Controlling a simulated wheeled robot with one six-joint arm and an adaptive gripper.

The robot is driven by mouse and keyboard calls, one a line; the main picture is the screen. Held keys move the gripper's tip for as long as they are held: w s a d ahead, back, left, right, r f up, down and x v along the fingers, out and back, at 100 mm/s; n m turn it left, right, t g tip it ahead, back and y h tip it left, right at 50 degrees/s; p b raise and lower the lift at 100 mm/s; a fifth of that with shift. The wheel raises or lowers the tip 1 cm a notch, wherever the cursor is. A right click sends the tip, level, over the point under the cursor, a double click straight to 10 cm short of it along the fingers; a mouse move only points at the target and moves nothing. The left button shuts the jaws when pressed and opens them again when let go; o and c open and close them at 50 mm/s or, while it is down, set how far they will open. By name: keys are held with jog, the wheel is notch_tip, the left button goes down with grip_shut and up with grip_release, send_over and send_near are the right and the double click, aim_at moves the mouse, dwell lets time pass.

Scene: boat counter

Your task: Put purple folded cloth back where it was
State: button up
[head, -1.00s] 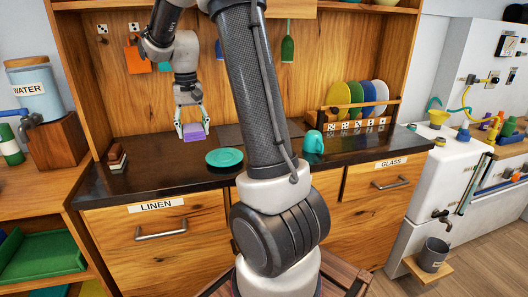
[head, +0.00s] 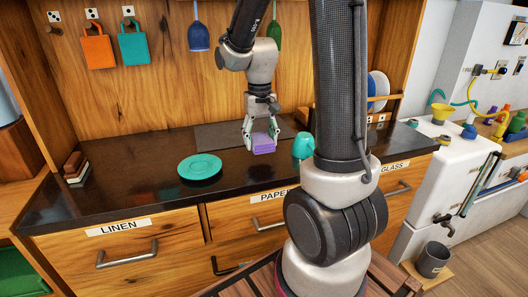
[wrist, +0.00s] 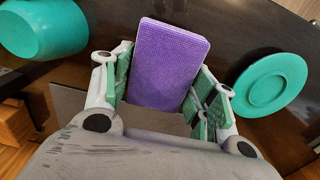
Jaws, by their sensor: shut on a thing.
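The purple folded cloth (head: 264,144) is a small flat block held between the fingers of my gripper (head: 261,136). In the wrist view the cloth (wrist: 171,62) sits between the green finger pads of my gripper (wrist: 165,88), which is shut on it. In the head view the cloth is above the dark counter (head: 120,205), close in front of a dark grey mat (head: 222,136). I cannot tell whether it touches the counter. The drawer labelled LINEN (head: 125,245) is closed at the left, and the PAPER drawer (head: 255,215) beside it looks closed.
A teal plate (head: 200,167) lies on the counter left of the gripper. A teal mug (head: 303,146) stands close on the right. Small stacked blocks (head: 75,168) are at the counter's left end. Orange (head: 97,48) and teal (head: 134,44) items hang on the back panel.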

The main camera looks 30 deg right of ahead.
aim_at(260, 159)
jog(key=shift+f, duration=2.3)
jog(key=o, duration=1.1)
jog(key=shift+f, duration=0.15)
jog(key=shift+c, duration=0.2)
notch_tip(260, 159, up, 12)
jog(key=shift+f, duration=0.1)
jog(key=s+a+r+n+t, duration=0.1)
jog(key=s+r+t, duration=0.1)
jog(key=s, duration=0.6)
jog(key=s+a+r+n+t, duration=0.2)
jog(key=s+r, duration=0.1)
jog(key=s, duration=0.6)
jog(key=shift+a+r, duration=0.2)
jog(key=shift+r, duration=0.1)
